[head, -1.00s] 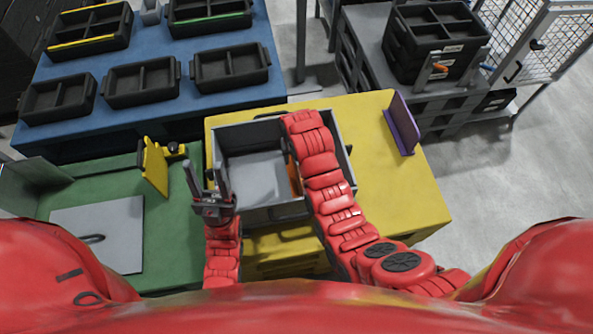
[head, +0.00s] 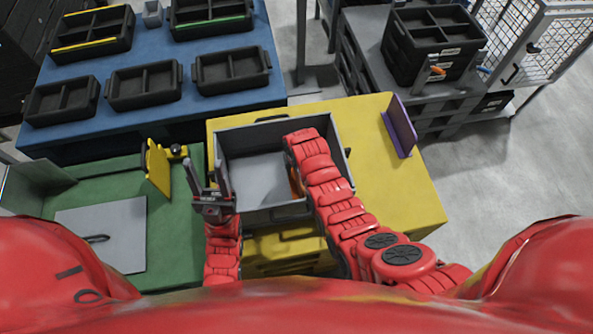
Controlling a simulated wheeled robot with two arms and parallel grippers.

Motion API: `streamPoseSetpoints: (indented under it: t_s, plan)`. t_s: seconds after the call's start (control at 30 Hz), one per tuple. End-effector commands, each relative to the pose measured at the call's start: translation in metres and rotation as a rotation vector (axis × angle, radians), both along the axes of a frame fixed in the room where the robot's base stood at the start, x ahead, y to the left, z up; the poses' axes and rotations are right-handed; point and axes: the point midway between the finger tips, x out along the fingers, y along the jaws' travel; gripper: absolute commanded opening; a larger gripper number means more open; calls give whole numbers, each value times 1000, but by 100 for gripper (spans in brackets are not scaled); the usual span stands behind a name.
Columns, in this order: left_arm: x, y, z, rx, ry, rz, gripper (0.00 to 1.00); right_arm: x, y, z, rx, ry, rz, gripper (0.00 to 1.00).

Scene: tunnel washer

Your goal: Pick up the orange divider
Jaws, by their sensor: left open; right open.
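An orange divider (head: 295,183) stands inside a grey box (head: 339,133), towards its right side. Only a narrow strip of it shows beside my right arm, which covers the rest. My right arm reaches over the right part of the box with its end bent down; its gripper is hidden beneath the arm. My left gripper (head: 205,172) is open and empty at the left wall of the box, fingers pointing away from me.
The box sits on a yellow table (head: 400,195) with a purple divider (head: 399,128) upright at right. A yellow divider (head: 158,167) stands on the green table (head: 170,225) at left. Black trays (head: 145,86) lie on the blue table behind. A black crate (head: 425,45) stands back right.

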Motion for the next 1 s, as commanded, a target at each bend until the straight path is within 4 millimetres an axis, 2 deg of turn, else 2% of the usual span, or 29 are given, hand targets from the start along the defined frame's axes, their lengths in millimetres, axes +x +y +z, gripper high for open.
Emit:
streamPoseSetpoints:
  t_s: [0.1, 0.37, 1.0]
  plan:
    - [0, 0, 0, 0, 0, 0, 50, 0, 0, 0, 0, 0, 0, 48]
    - [0, 0, 0, 0, 0, 0, 50, 0, 0, 1, 0, 0, 0, 1]
    - [0, 0, 0, 0, 0, 0, 50, 1, 0, 1, 0, -1, 0, 0]
